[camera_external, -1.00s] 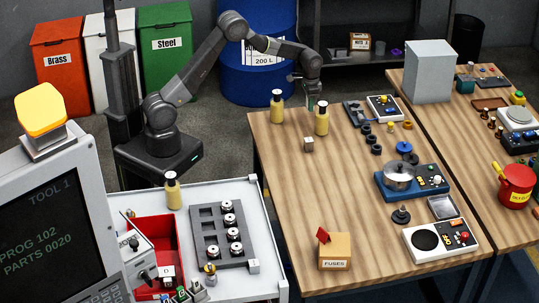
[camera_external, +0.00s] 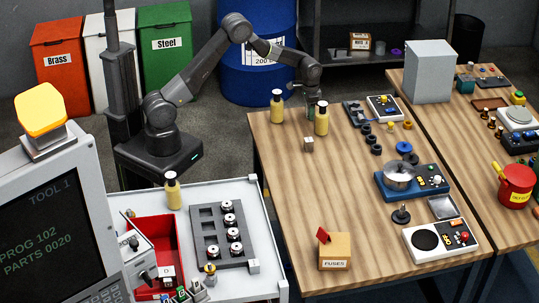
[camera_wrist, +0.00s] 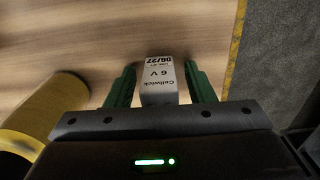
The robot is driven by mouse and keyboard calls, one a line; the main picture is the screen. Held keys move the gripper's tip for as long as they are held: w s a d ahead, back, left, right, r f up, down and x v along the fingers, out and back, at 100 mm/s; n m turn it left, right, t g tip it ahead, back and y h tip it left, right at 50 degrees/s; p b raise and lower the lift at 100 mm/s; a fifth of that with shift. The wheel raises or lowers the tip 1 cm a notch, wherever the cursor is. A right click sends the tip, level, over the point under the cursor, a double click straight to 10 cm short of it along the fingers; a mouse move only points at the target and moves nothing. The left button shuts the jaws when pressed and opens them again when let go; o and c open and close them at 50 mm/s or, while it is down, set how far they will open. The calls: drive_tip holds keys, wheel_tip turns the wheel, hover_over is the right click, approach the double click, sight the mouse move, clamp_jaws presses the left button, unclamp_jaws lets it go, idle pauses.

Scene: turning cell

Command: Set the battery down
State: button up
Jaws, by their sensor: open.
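The battery is a small grey-white block with printed text "Cellwick 6 V". In the wrist view the battery (camera_wrist: 158,80) shows between the green fingers of my gripper (camera_wrist: 161,85), with a gap on each side. In the external view a small grey block (camera_external: 308,144), which looks like the same battery, stands on the wooden table (camera_external: 330,190). My gripper (camera_external: 311,106) is open and appears higher up in that picture, apart from the block. How far the fingertips are above the battery is hard to tell.
A yellow bottle (camera_external: 321,119) stands close to my gripper; a yellow cylinder (camera_wrist: 50,110) shows left in the wrist view. Another yellow bottle (camera_external: 277,106) stands near the table's back left corner.

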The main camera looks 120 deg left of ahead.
wheel_tip(320, 180, up, 12)
drive_tip(key=shift+r+b, duration=0.2)
drive_tip(key=shift+b, duration=0.55)
wheel_tip(320, 180, down, 12)
drive_tip(key=shift+r+p, duration=0.1)
drive_tip(key=shift+p, duration=0.9)
wheel_tip(320, 180, up, 3)
drive_tip(key=shift+f+b, duration=0.15)
drive_tip(key=shift+b, duration=0.4)
drive_tip(key=shift+r, duration=0.25)
drive_tip(key=shift+f, duration=0.15)
